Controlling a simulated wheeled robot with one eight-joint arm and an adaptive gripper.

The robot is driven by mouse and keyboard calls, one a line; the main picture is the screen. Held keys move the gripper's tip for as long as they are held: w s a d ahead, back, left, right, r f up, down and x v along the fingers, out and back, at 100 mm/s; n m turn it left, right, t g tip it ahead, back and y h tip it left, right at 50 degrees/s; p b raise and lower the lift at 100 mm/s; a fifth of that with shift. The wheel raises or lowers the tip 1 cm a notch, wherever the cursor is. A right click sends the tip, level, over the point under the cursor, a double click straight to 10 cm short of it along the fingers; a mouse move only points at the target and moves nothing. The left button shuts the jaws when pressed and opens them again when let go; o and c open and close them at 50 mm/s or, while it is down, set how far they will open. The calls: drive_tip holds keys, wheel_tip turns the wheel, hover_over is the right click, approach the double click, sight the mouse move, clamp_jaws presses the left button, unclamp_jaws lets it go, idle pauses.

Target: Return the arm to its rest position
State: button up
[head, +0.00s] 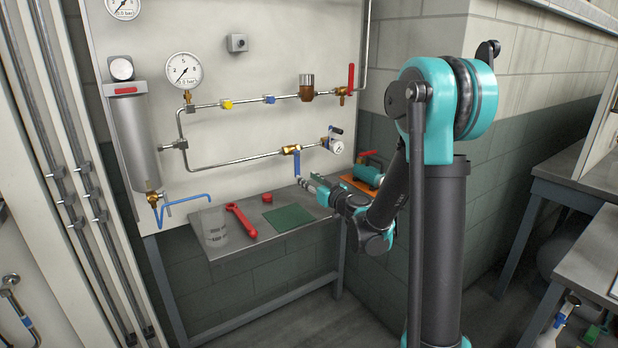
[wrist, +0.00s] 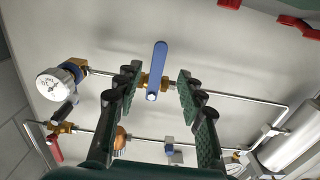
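My arm (head: 437,200) reaches left and down from its teal shoulder toward the pipe panel. My gripper (head: 306,184) is close to the blue valve handle (head: 297,165), which hangs down from a brass valve (head: 291,150). In the wrist view my gripper (wrist: 159,74) is open, with its two dark green fingers apart and nothing held. The blue handle (wrist: 157,68) shows in the gap between the fingers. I cannot tell how far beyond the fingertips it is.
A metal bench (head: 225,250) below carries a red wrench (head: 241,219), a green mat (head: 288,217) and a teal pump (head: 368,175). Pipes and a pressure gauge (head: 184,71) are on the panel. A grey table (head: 580,250) stands at the right.

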drive_tip(key=s+d+f+g+h, duration=0.1)
drive_tip(key=s+d+f+g, duration=0.25)
drive_tip(key=s, duration=0.55)
drive_tip(key=s+d+f+g+h, duration=0.25)
drive_tip(key=s+f, duration=0.25)
drive_tip(key=s, duration=0.3)
drive_tip(key=s+d+f+m+g+h, duration=0.2)
drive_tip(key=s+d+f+m+h, duration=0.1)
drive_tip(key=s+d+f, duration=0.2)
drive_tip(key=s+d+f+m+g+h, duration=0.2)
drive_tip(key=s+d+f+m+h, duration=0.1)
drive_tip(key=s+d, duration=0.6)
drive_tip(key=s+f, duration=0.1)
drive_tip(key=s, duration=0.2)
drive_tip(key=shift+s+d+f+m+g, duration=0.2)
drive_tip(key=shift+d+f+m+g, duration=0.1)
drive_tip(key=shift+d+f+g, duration=0.1)
